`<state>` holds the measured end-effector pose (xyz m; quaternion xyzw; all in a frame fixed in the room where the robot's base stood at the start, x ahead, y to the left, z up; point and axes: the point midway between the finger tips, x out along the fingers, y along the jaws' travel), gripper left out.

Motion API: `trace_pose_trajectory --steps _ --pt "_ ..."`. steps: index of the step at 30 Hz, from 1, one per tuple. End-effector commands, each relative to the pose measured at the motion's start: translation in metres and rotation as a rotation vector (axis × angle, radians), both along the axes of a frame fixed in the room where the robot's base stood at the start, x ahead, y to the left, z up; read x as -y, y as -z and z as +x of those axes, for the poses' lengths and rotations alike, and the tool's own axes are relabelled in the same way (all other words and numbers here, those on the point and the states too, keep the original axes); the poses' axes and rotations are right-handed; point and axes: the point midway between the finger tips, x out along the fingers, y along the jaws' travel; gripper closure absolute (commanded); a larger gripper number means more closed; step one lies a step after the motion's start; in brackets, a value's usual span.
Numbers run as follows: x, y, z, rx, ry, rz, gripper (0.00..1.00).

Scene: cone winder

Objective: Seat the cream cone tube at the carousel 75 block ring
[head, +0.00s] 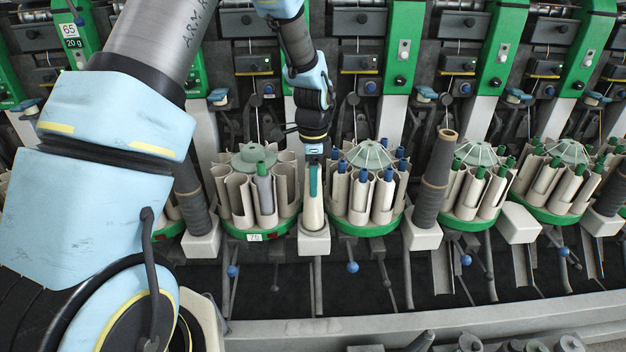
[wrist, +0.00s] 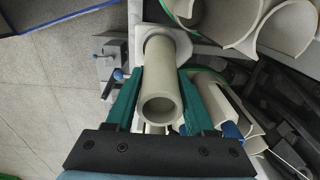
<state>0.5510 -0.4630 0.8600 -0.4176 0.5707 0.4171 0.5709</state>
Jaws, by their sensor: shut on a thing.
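The cream cone tube (head: 313,208) stands about upright over a pale block (head: 314,244), just right of the green-based carousel (head: 257,232) with the 75 label. Its lower end meets the top of the block; I cannot tell how deep it sits in the ring. My gripper (head: 314,178) reaches down from above and is shut on the tube's upper part. In the wrist view the teal fingers (wrist: 160,100) lie on both sides of the tube (wrist: 172,75), whose open end faces the camera. The block (wrist: 165,37) shows behind its far end, and the ring is hidden.
A second carousel (head: 365,222) with blue-tipped tubes stands close on the right. Dark wound cones (head: 437,180) stand on neighbouring blocks. Green-and-grey winder units (head: 497,45) rise behind. Levers with blue knobs (head: 352,267) stick out below. A grey rail (head: 420,325) runs along the front.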

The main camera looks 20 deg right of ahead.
Motion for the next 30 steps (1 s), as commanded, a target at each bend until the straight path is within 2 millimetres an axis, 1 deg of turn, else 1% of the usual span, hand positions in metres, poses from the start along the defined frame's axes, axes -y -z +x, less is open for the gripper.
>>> trace_pose_trajectory --steps 9,18,19,27,30 --pt "0.0000 0.0082 -0.0001 -0.001 0.000 0.000 1.00" --pt "0.0000 0.0085 -0.0001 -0.001 0.000 0.000 1.00" --pt "0.0001 0.0085 -0.0001 -0.001 0.000 0.000 0.43" --pt "0.0001 0.0084 -0.0001 0.000 0.000 0.000 0.13" --pt "0.0000 0.0084 -0.0001 -0.001 0.000 0.000 0.11"
